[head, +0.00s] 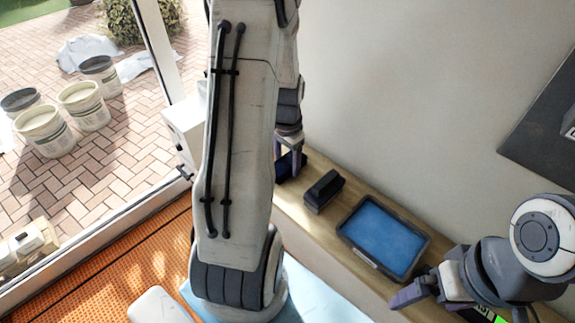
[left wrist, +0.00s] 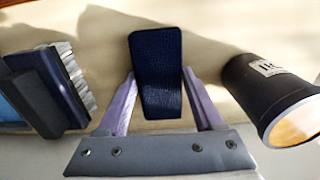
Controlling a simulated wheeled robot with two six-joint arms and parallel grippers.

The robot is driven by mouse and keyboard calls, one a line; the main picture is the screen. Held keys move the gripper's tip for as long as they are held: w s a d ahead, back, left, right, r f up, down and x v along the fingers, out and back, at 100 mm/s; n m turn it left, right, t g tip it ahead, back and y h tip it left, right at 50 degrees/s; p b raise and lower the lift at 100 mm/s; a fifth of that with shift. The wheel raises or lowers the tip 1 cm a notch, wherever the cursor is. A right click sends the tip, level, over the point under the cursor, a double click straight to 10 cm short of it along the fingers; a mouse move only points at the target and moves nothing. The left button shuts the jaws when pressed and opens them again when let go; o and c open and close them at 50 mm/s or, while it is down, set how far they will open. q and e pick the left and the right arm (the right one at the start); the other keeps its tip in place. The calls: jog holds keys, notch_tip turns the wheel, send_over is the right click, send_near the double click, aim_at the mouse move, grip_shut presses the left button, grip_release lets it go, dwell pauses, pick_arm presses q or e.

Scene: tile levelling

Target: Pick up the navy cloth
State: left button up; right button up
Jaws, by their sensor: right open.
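The navy cloth (left wrist: 157,70) is a folded dark blue pad lying on the wooden ledge in the left wrist view. In the head view the navy cloth (head: 289,168) is a dark patch partly hidden by my left gripper (head: 290,158). The lavender fingers of the left gripper (left wrist: 160,76) stand on either side of the cloth, with a thin gap seeming to show at each tip. Whether they touch it lower down is hard to tell. My right gripper (head: 412,291) is open and empty at the lower right, beyond the blue tray.
A dark brush (head: 323,190) lies right of the cloth in the head view; its bristles (left wrist: 78,80) face the cloth. A dark labelled cup (left wrist: 275,98) stands on the other side. A black-rimmed tray (head: 343,238) with a blue inside sits further along the ledge, against the wall.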

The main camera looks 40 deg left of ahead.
aim_at(289, 164)
pick_arm(q)
jog(key=c, duration=0.5)
jog(key=shift+r, duration=0.5)
jog(key=r, duration=0.2)
jog(key=d+r+b, duration=0.1)
jog(key=shift+s+d+r, duration=0.1)
jog(key=shift+s+r, duration=0.15)
jog(key=shift+r, duration=0.15)
jog(key=s+d+r, duration=0.1)
jog(key=d+r, duration=0.1)
jog(key=d, duration=0.1)
jog(key=s+d+r+b, duration=0.1)
jog(key=s+d+r, duration=0.1)
jog(key=d, duration=0.1)
jog(key=s+d+r, duration=0.2)
jog(key=d, duration=0.1)
jog(key=shift+r, duration=0.15)
